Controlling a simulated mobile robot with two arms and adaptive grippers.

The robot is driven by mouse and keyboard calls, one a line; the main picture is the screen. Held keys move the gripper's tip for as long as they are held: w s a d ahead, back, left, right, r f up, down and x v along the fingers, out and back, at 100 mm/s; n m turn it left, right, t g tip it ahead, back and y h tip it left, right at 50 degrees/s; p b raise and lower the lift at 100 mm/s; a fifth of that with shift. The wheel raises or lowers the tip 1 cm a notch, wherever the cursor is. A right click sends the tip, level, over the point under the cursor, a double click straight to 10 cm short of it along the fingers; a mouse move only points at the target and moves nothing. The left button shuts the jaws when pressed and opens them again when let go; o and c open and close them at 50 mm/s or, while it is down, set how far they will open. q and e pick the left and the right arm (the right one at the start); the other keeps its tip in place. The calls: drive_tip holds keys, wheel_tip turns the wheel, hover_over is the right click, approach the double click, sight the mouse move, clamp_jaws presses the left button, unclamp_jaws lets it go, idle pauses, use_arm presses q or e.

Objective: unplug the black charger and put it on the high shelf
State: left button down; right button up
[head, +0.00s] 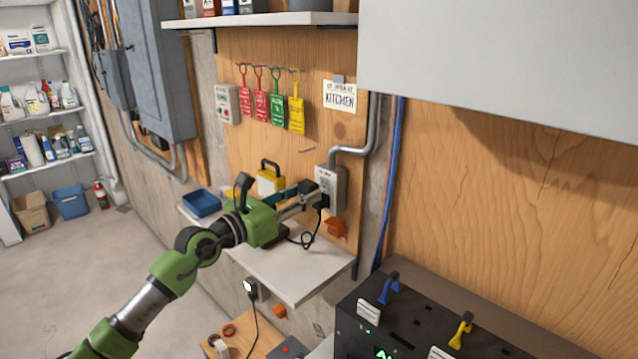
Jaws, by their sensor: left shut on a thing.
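The black charger (323,202) is at the face of the grey wall outlet box (338,188), and its black cord (306,240) hangs down to the small white shelf. My left gripper (314,197) reaches in from the left and is shut on the charger. I cannot tell whether the charger's prongs are fully in the outlet. The high shelf (262,19) is a pale board at the top, with several containers along its back. My right gripper is not in view.
Colored tags (277,108) hang above. A grey cabinet (480,75) juts out at upper right. Black equipment (385,320) stands at lower right.

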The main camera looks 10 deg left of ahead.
use_arm(q)
drive_tip(key=shift+v, duration=1.1)
